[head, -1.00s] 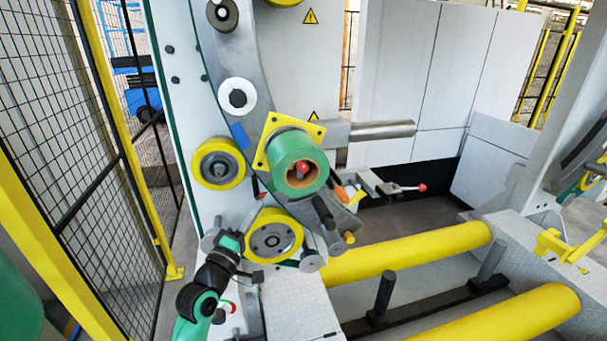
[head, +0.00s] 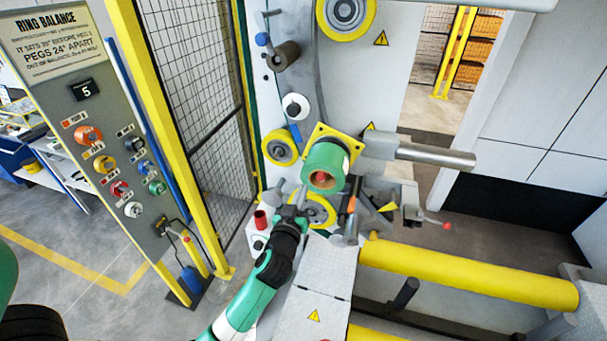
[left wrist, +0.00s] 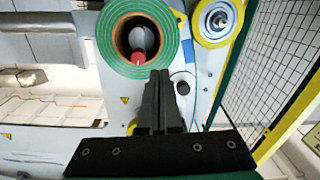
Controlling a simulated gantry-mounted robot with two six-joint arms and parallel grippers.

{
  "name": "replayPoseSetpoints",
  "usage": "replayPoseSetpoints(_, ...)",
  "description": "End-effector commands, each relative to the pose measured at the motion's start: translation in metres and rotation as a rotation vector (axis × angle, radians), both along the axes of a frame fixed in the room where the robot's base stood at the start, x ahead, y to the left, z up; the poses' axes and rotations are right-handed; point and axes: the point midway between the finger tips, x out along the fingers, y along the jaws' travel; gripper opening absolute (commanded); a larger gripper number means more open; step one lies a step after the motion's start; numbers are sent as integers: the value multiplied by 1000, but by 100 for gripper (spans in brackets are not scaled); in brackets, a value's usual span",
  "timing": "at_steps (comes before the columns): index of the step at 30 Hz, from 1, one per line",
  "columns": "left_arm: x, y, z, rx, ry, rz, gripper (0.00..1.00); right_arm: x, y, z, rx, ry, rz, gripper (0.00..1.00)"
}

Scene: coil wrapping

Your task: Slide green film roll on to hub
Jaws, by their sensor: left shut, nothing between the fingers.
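The green film roll (head: 322,162) sits in front of a yellow square plate (head: 350,139) on the machine. The left wrist view shows its end face (left wrist: 108,45) and brown core close up. Inside the core is the grey hub shaft (left wrist: 142,38) with a red tip (left wrist: 138,57); the roll is around it. My left gripper (head: 297,203) is just below and left of the roll. Its fingers (left wrist: 158,76) are shut and empty, their tips near the roll's lower rim; I cannot tell whether they touch it. My right gripper is not in view.
A yellow-rimmed wheel (head: 318,212) is close behind my left gripper. A bare metal shaft (head: 435,155) juts right of the roll. A long yellow roller (head: 470,275) lies at lower right. A control panel (head: 100,130) and mesh fence (head: 205,100) stand left.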

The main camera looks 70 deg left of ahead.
Motion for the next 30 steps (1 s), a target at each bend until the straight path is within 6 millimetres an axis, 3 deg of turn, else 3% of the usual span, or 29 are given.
replayPoseSetpoints(1, 6, -7, 13, 0, -3, -18, 0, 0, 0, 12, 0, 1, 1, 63)
replayPoseSetpoints(3, 11, -14, 18, 0, -4, -35, 0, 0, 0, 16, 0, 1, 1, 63)
replayPoseSetpoints(10, 15, -18, 17, 0, -5, -46, 0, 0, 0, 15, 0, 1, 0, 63)
replayPoseSetpoints(24, 48, 21, 17, 0, -7, -45, 0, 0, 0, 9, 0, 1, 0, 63)
replayPoseSetpoints(30, 53, 27, 18, -1, -6, -45, 0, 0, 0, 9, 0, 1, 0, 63)
